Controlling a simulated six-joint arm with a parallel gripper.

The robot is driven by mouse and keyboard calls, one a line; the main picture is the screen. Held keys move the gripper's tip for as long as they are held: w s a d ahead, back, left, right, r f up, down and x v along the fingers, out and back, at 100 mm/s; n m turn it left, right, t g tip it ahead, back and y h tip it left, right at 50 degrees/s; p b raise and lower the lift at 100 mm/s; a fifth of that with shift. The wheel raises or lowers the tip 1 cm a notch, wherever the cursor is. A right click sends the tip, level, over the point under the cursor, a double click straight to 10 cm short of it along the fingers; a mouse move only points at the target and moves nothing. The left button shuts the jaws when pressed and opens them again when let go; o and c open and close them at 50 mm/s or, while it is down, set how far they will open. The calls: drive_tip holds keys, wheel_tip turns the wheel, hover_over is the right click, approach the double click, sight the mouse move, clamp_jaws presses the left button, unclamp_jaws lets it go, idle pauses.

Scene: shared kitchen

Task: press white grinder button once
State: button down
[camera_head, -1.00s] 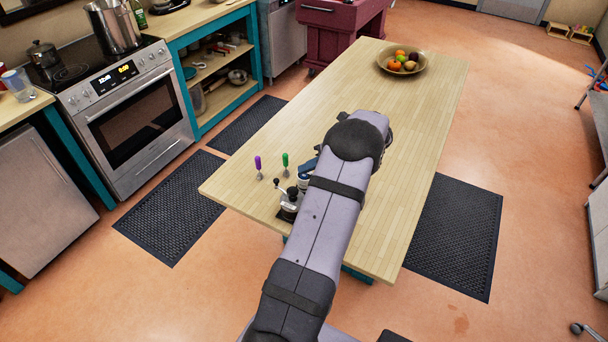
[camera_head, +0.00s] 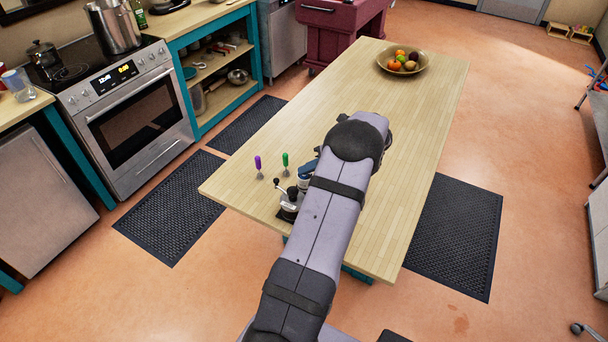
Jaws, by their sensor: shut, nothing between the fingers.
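A small dark and silver device with a crank-like handle and a round black knob (camera_head: 291,203) stands at the near end of the wooden table (camera_head: 240,185). It looks like a grinder, and my arm covers its right side. A small blue and pale piece (camera_head: 307,172) shows just behind it, against my arm's left edge. I cannot tell whether it is part of my wrist or another object. No white button can be made out. My gripper's fingers are hidden behind my forearm, so their distance from the grinder does not show.
A purple-handled tool (camera_head: 258,164) and a green-handled tool (camera_head: 285,160) stand upright left of the grinder. A fruit bowl (camera_head: 382,68) sits at the table's far end. The table between is mostly clear. A stove (camera_head: 135,125) stands at left.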

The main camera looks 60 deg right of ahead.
sight(308, 178)
idle(0.3)
drive_tip(key=shift+r+p, duration=0.8)
drive_tip(key=shift+p, duration=0.1)
wheel_tip(308, 178, up, 6)
drive_tip(key=p, duration=0.5)
drive_tip(key=shift+p, duration=0.3)
idle(0.5)
